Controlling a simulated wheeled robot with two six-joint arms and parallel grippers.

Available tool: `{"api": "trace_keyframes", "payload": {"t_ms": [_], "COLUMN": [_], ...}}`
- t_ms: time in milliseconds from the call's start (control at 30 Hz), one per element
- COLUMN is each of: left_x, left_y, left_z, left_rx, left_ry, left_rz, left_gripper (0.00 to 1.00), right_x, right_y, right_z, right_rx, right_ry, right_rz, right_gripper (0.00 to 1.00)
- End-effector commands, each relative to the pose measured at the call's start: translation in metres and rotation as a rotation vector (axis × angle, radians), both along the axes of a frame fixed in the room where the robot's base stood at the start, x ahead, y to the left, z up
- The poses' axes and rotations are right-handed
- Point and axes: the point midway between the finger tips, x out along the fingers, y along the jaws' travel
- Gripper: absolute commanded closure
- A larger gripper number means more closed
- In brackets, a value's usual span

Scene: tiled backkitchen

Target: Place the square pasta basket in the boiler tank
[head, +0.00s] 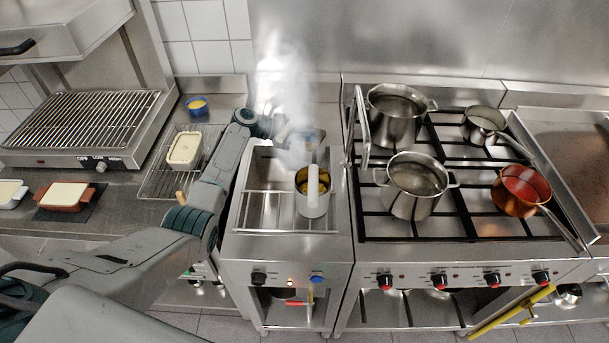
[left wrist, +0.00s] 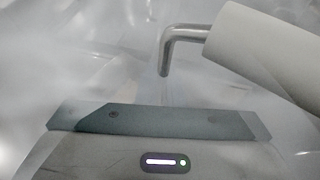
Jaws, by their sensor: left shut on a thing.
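The pasta basket (head: 301,207) shows over the right part of the boiler tank (head: 245,190), with yellow pasta inside and a white handle (head: 313,186) that points up toward the camera. I cannot tell how deep it sits or whether it touches the tank. My left gripper (head: 299,146) is just behind the handle, at the tank's back part, and is shut. Steam blurs its fingertips and the contact. In the left wrist view a white handle (left wrist: 265,50) with a bent metal rod is close at the right, beyond my gripper's housing. My right gripper is not in view.
Steam (head: 285,80) rises behind the tank. Right stands a stove with several pots, including a steel pot (head: 415,205) and a copper pan (head: 521,190). Left are a grill (head: 80,120), a rack with a pale dish (head: 184,149), and a blue bowl (head: 197,106).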

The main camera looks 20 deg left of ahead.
Motion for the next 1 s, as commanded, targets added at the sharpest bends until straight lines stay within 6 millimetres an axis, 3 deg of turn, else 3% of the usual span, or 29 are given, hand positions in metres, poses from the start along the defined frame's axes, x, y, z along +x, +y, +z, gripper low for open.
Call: {"api": "trace_keyframes", "payload": {"t_ms": [333,600,700,1000], "left_x": [0.0,0.001,0.001,0.001], "left_y": [0.0,0.0,0.0,0.0], "left_z": [-0.073,-0.127,-0.14,-0.156], "left_rx": [-0.002,-0.002,-0.001,-0.001], "left_ry": [0.002,0.0,-0.002,-0.003], "left_rz": [0.001,0.001,0.001,0.001], "left_gripper": [1.0,1.0,1.0,1.0], "right_x": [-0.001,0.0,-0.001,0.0], "right_y": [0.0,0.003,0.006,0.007], "right_z": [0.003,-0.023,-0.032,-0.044], "right_rx": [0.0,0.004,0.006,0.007], "right_ry": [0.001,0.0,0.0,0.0], "right_rz": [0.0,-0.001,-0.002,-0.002], "right_gripper": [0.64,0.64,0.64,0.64]}}
